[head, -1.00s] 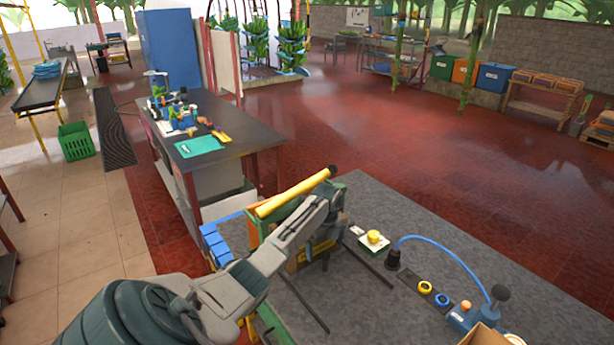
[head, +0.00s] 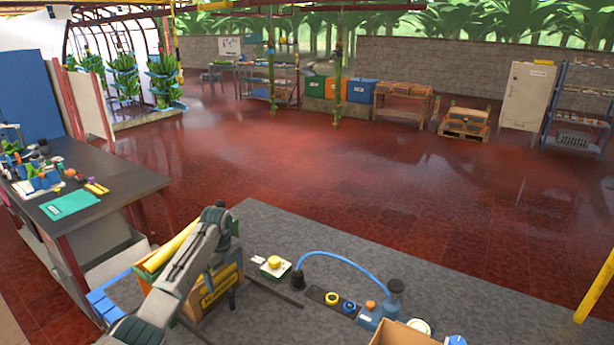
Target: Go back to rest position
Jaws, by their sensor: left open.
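My left arm comes in from the bottom left and bends over at its wrist. My left gripper (head: 231,296) hangs downward by the yellow-labelled box (head: 208,306) on the grey work surface. It is open, and I see nothing held in it. Its fingertips are small and partly lost against the box and dark surface. A yellow tube (head: 172,246) lies along the box top, partly behind my arm. My right gripper is not in view.
A dark workbench (head: 120,190) stands at left. The red floor (head: 300,160) beyond is clear.

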